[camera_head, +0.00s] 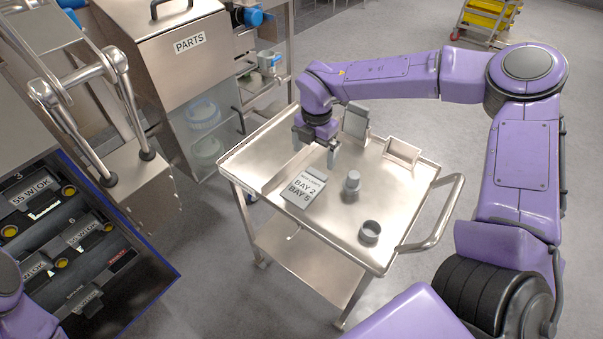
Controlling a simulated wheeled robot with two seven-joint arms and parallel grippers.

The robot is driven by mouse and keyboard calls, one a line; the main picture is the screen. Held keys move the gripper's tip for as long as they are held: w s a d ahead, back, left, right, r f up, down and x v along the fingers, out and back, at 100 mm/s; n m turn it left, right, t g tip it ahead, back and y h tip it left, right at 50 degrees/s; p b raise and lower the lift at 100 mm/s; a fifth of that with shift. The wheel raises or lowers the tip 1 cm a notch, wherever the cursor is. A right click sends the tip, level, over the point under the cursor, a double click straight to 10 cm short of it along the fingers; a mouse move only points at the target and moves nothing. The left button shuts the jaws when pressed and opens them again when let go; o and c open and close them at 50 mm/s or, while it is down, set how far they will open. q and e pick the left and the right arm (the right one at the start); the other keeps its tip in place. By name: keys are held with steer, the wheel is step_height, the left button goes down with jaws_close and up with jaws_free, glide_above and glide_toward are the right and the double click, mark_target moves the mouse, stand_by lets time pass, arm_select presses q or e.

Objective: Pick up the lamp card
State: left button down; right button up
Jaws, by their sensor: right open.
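The lamp card is a pale grey card (296,198) lettered "BAY 2 BAY 5", lying on the steel cart top left of its middle. A small grey block sits at its right upper corner. My right gripper (317,155) is above the cart's far side, just beyond the card, pointing down. Its jaws are open with nothing seen between them. It appears apart from the card, though the exact height is hard to tell. Only a purple piece of my left arm shows at the lower left; its gripper is out of view.
The steel cart (270,158) also holds a small grey knobbed piece (351,182), a dark-lined cup (369,231), an upright plate (356,120) and a bracket (402,152). A handle (440,226) sticks out right. A panel of bays (75,245) stands left, and a PARTS cabinet (186,68) behind.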

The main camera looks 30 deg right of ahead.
mark_target(312, 179)
steer(key=f+p, duration=0.1)
steer(key=f, duration=0.3)
steer(key=f+p, duration=0.1)
steer(key=f, duration=0.3)
steer(key=shift+a, duration=0.2)
steer(key=shift+s+f, duration=0.1)
steer(key=shift+f, duration=0.15)
steer(key=c, duration=0.8)
